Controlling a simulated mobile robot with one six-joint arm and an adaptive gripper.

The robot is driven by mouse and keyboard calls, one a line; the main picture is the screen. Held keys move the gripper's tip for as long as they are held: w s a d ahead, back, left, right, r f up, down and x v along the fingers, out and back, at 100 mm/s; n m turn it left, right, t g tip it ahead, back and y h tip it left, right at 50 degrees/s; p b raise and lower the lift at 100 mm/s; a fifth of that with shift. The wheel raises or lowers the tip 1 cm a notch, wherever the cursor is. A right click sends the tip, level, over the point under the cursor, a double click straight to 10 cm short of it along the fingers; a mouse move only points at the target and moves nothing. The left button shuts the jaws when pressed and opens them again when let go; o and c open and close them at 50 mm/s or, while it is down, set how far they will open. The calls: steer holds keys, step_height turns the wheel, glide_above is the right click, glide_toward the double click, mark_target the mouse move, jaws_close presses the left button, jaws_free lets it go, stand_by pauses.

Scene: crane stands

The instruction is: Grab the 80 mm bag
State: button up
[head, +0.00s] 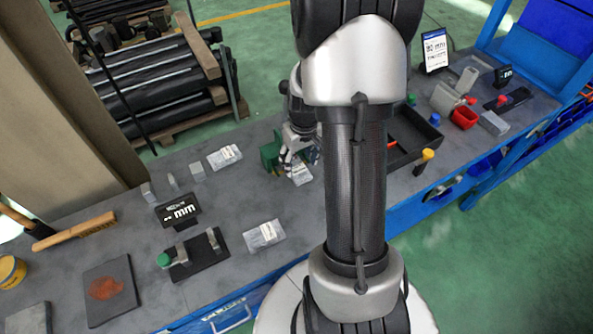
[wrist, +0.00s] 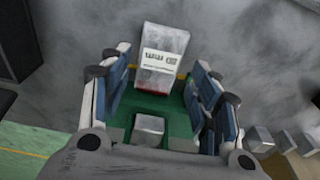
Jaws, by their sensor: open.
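A clear bag with a white printed label (wrist: 165,62) lies between the fingertips of my gripper (wrist: 162,72) in the wrist view. The gripper is open, with one finger on each side and gaps to the bag. In the head view the gripper (head: 299,150) is low over the bench, beside a green piece (head: 270,155), and partly covers this bag (head: 301,175). Two similar bags lie on the bench, one at the back (head: 224,156) and one nearer (head: 264,235). I cannot read a size on any label.
A black sign with "mm" (head: 177,208) and small metal blocks (head: 197,171) stand on the left of the bench. Bare grey bench (head: 225,197) lies between the bags.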

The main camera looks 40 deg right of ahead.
mark_target(296, 167)
steer(key=f+b, duration=0.1)
steer(key=f, duration=0.1)
steer(key=w+f, duration=0.1)
steer(key=f, duration=0.1)
steer(key=shift+w+d+f+b, duration=0.15)
steer(key=shift+d+f+b, duration=0.05)
steer(key=shift+f+b, duration=0.2)
steer(key=shift+r, duration=0.1)
steer(key=c, duration=1.1)
steer(key=shift+r, duration=0.2)
